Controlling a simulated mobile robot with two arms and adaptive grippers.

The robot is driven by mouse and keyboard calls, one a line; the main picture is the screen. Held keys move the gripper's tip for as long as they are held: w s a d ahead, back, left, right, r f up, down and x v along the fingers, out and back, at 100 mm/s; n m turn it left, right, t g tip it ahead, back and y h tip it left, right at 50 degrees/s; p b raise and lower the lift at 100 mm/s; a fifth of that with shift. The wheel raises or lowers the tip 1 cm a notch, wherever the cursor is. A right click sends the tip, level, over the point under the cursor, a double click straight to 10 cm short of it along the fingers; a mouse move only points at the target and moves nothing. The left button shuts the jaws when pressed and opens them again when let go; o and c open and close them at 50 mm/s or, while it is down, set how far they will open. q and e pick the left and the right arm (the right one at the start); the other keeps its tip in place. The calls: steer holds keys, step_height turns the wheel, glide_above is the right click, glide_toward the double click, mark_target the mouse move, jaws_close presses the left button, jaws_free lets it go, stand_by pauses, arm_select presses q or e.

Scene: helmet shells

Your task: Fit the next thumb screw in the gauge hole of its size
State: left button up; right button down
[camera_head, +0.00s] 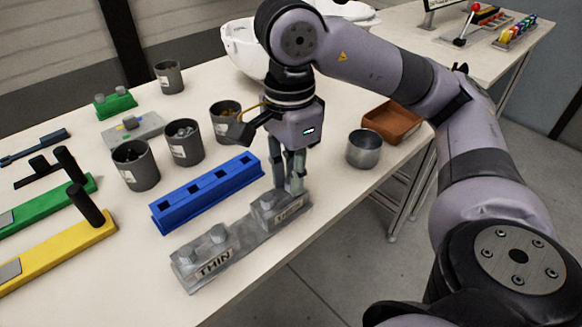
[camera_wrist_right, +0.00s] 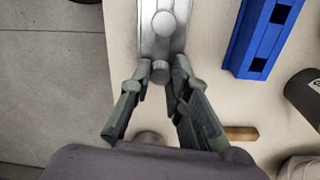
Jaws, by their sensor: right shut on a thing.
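The grey metal gauge block (camera_head: 245,238) lies along the table's front edge, with a THIN label at its left end and a less readable label at its right end. Two grey thumb screws (camera_head: 218,234) stand at the THIN end. Another screw (camera_head: 268,200) stands near the right end. My right gripper (camera_head: 289,190) points down over the right end. In the right wrist view its fingers (camera_wrist_right: 161,72) are shut on a grey thumb screw (camera_wrist_right: 160,73) at the block's end. Whether that screw is seated is hidden. My left gripper is not in view.
A blue slotted rail (camera_head: 205,192) lies behind the block. Several dark cups (camera_head: 184,142) stand beyond it. A metal cup (camera_head: 364,149) and a brown tray (camera_head: 392,122) are to the right. Green and yellow bars (camera_head: 55,252) lie at left. A white helmet shell (camera_head: 240,48) is behind.

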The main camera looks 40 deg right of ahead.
steer(key=c, duration=1.4)
jaws_free()
steer(key=shift+w+r, duration=0.15)
steer(key=shift+r, duration=5.85)
